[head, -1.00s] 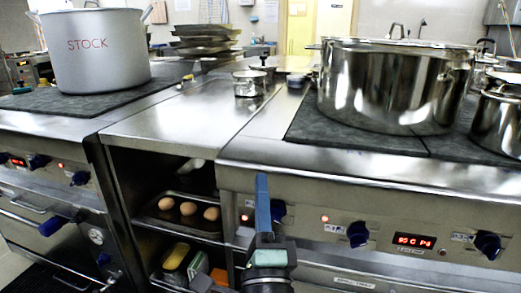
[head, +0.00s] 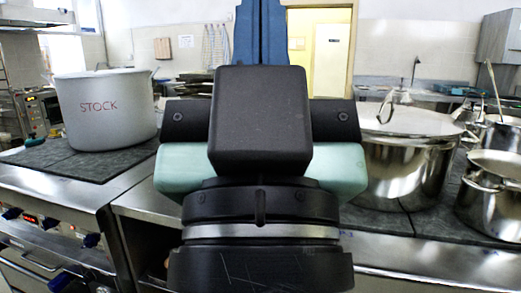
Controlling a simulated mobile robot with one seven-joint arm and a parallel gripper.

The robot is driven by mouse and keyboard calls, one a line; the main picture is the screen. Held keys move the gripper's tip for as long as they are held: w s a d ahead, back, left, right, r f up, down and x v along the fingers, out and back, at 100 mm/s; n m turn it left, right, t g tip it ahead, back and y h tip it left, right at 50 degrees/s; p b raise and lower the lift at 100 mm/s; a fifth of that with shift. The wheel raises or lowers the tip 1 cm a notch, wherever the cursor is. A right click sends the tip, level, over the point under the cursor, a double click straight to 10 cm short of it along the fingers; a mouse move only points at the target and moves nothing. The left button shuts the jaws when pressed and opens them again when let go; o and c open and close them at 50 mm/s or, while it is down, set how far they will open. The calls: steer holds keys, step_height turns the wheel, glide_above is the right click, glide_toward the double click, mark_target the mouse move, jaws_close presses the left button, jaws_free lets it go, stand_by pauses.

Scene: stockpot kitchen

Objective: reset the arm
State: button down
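My gripper (head: 261,30) stands upright in the middle of the head view, close to the camera. I see its black body with pale green sides from behind, and two blue fingers side by side at the top. The fingers look close together with only a thin line between them, and their tips are cut off by the top edge. Whether they are fully shut or hold anything cannot be made out. The gripper covers the middle of the counter.
A grey pot marked STOCK (head: 104,110) stands on the left stove. A large shiny steel pot (head: 405,165) stands on the right stove, with smaller steel pots (head: 492,190) beside it. Stove fronts with blue knobs lie below. A yellow door (head: 318,55) is behind.

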step_height(320, 180, up, 22)
steer(key=p, duration=1.9)
steer(key=shift+p, duration=0.3)
